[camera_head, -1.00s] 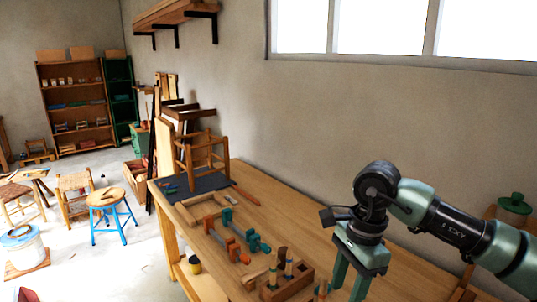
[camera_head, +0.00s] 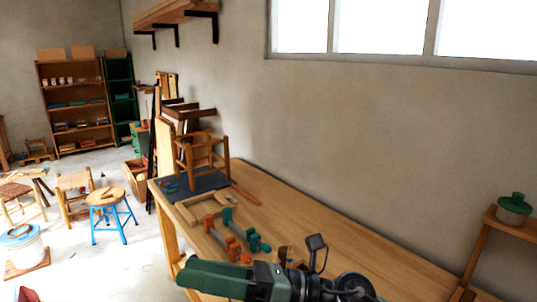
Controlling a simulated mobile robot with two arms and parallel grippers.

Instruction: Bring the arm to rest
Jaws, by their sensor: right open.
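My right arm comes in along the bottom right of the head view, lower and flatter than the bench's far edge. My right gripper (camera_head: 200,276) points left over the near part of the wooden workbench (camera_head: 330,230). Its green fingers are seen side-on, so the gap between them is hidden; it is open, and nothing shows in it. The arm covers much of the bench's near end, including most of a small wooden block with tools. My left gripper is not in view.
Orange and teal clamps (camera_head: 254,241) lie on the bench close behind my right gripper. A small chair frame (camera_head: 200,158) stands on a dark mat (camera_head: 188,188) at the far end. A green-lidded pot (camera_head: 514,209) stands on a stand at right. The bench's right middle is clear.

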